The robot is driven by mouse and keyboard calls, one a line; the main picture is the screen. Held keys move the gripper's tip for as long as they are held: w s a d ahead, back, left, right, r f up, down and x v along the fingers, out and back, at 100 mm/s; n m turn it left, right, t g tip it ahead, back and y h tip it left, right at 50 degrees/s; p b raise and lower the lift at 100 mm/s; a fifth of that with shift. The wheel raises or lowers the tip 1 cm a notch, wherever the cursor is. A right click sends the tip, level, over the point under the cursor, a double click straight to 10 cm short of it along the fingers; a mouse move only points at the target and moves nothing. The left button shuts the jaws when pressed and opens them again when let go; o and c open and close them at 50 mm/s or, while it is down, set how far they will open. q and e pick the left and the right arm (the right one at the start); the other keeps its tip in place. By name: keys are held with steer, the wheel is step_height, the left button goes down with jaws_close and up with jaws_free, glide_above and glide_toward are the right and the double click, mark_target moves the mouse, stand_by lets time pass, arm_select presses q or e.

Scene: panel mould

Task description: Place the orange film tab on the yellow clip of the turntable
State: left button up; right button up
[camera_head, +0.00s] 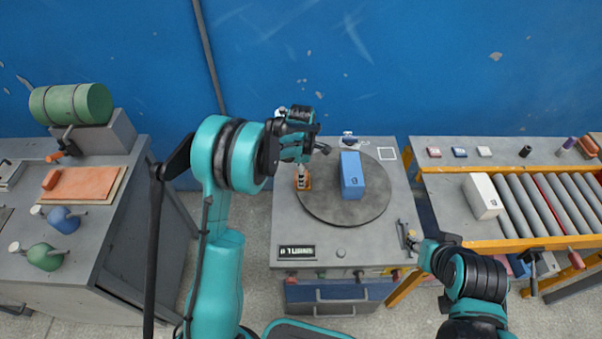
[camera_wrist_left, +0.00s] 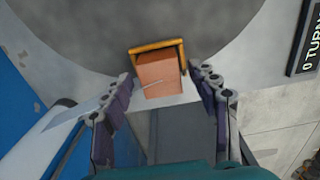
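The orange film tab (camera_wrist_left: 160,75) looks like a small orange block with a thin pale strip by it. It sits within the yellow clip (camera_wrist_left: 157,47), a bracket at the edge of the grey turntable (camera_head: 345,212). The clip and tab are small in the head view. My left gripper (camera_head: 312,146) is above the turntable's left edge; in the left wrist view its fingers (camera_wrist_left: 165,88) are apart on both sides of the tab, with gaps visible. I cannot tell whether the tab is clipped. My right gripper (camera_head: 415,244) is low at the table's right edge, its fingers unclear.
A blue box (camera_head: 351,175) stands on the turntable. A roller conveyor (camera_head: 545,205) with a white box (camera_head: 482,197) is at the right. A bench (camera_head: 90,235) with an orange plate (camera_head: 85,185) and a green cylinder (camera_head: 72,104) is at the left.

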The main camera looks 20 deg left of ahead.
arm_select(q)
steer(key=shift+r, duration=0.1)
steer(key=shift+r+p, duration=0.3)
steer(key=s+r+m+t+p, duration=0.1)
steer(key=s+r+m, duration=0.2)
steer(key=r, duration=0.6)
steer(key=s+r+m+t+p, duration=0.1)
steer(key=s+r+m+p, duration=0.2)
steer(key=r, duration=0.7)
steer(key=s+r+m+t+b, duration=0.1)
steer(key=s+m+t, duration=0.4)
steer(key=s+m, duration=1)
steer(key=s, duration=0.5)
steer(key=shift+r, duration=0.35)
steer(key=shift+a+b, duration=0.1)
steer(key=shift+b, duration=0.2)
